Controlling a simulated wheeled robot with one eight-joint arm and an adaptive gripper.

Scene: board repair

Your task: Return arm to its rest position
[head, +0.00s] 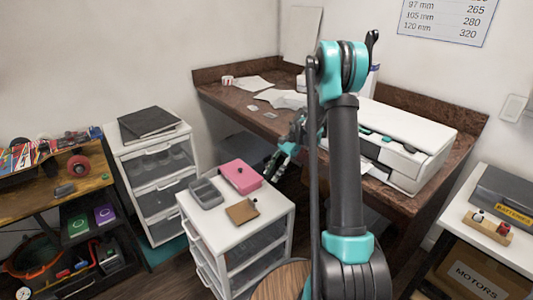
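My arm rises in the right middle of the head view, with grey links and teal joints, and bends over at the top. My gripper (274,170) shows small and dark with teal parts, to the left of the arm's upright link. It points down and left beside the pink box (241,176) on the white drawer unit. Its fingers are too small to tell whether they are open or shut, and I see nothing clearly held.
The white drawer unit (222,232) also bears a grey tray (206,194) and a brown board (242,211). A white printer (408,140) stands on the brown desk (232,100) behind my arm. A taller drawer unit (150,160) stands left, a side table (516,254) right.

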